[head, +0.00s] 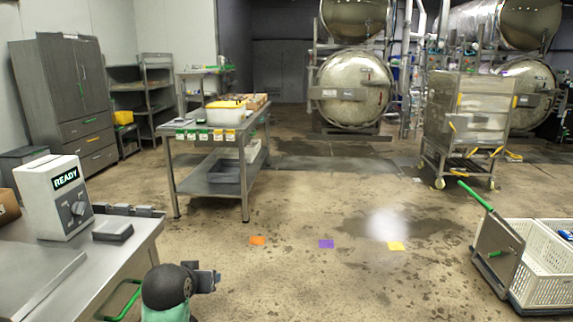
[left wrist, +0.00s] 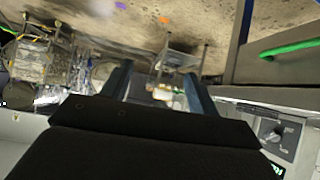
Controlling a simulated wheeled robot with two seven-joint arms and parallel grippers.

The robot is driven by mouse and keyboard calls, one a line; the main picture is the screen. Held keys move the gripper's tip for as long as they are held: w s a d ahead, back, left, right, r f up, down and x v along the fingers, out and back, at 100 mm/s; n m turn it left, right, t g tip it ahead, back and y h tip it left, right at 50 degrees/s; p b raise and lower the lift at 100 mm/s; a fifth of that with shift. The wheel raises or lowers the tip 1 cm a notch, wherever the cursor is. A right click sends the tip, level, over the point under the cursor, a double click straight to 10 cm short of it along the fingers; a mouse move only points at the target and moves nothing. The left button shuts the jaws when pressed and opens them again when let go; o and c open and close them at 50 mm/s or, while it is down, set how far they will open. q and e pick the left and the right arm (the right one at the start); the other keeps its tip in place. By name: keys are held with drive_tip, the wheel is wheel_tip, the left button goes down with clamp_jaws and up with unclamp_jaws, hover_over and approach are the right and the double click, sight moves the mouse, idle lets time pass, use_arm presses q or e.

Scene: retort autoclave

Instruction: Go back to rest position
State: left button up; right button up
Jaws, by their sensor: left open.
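My left gripper (left wrist: 160,82) shows in the left wrist view with its two fingers spread apart. Nothing is held between them; only the distant floor and a cart show in the gap. In the head view, a dark rounded part of my arm is at the bottom edge, just right of the steel table (head: 145,238). My right gripper is in neither view.
A white box reading READY (head: 57,197) stands on the table at left, close to my arm. A steel cart (head: 212,190) with bins stands beyond. White crates (head: 545,262) are at right. The middle floor is clear except for small coloured markers.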

use_arm(q)
drive_tip(key=s+d+f+g+p, duration=0.2)
drive_tip(key=s+f, duration=0.4)
drive_tip(key=s, duration=0.6)
drive_tip(key=s+d+f+m+g+p, duration=0.1)
drive_tip(key=s+d+f+g+p, duration=0.2)
drive_tip(key=s, duration=0.9)
drive_tip(key=s+d+f+m+g+h+p, duration=0.1)
drive_tip(key=s+f+p, duration=0.4)
drive_tip(key=s+f, duration=0.5)
drive_tip(key=s+d+g, duration=0.1)
drive_tip(key=s+g, duration=0.1)
drive_tip(key=shift+s+d+f, duration=0.15)
drive_tip(key=shift+s+f, duration=0.2)
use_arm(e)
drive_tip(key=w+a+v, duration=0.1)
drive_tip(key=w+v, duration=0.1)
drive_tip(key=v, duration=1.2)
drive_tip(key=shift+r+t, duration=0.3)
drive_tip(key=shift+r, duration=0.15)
